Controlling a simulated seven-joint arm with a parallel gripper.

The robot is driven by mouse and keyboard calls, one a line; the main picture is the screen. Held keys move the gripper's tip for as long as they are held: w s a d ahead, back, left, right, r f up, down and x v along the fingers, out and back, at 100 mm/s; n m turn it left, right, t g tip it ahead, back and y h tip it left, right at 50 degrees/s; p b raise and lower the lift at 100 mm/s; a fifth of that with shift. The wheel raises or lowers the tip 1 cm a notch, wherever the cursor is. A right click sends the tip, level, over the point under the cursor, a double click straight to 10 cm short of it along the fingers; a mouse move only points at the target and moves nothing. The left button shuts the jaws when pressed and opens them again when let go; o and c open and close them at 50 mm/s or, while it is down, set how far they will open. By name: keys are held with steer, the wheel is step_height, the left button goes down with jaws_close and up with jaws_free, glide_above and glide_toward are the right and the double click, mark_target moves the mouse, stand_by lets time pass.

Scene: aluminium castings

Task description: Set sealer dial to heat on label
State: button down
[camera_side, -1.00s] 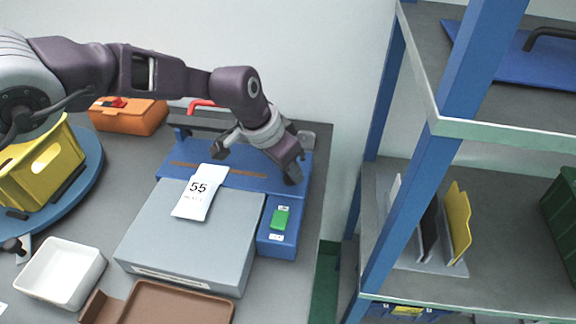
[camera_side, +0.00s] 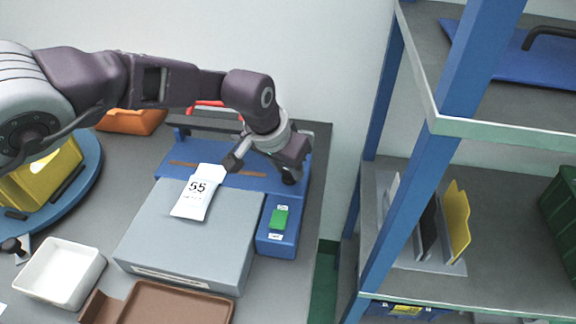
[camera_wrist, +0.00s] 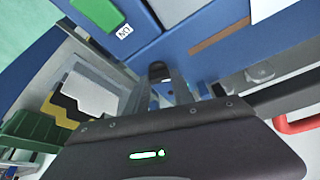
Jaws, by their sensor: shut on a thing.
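The blue sealer (camera_side: 232,178) stands on the bench, with a brown strip across it and a green switch (camera_side: 279,219) on its right front part. The green switch also shows in the wrist view (camera_wrist: 98,12). The label (camera_side: 198,190) is a white tag reading "55"; its smaller print is too small to read. It lies over the grey box in front of the sealer. My gripper (camera_side: 288,177) is at the sealer's right part, behind the switch. In the wrist view its fingers (camera_wrist: 172,88) are shut on a small dark knob, the dial (camera_wrist: 158,72). The dial's scale cannot be read.
A grey box (camera_side: 190,236) stands before the sealer. A white tray (camera_side: 60,272) and a brown tray (camera_side: 180,304) are at the front. A yellow crate on a blue turntable (camera_side: 92,185) is at left. Blue-posted shelving (camera_side: 420,190) stands close at right.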

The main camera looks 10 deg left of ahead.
steer(key=c, duration=1.1)
jaws_free()
steer(key=shift+r, duration=0.15)
steer(key=v, duration=0.7)
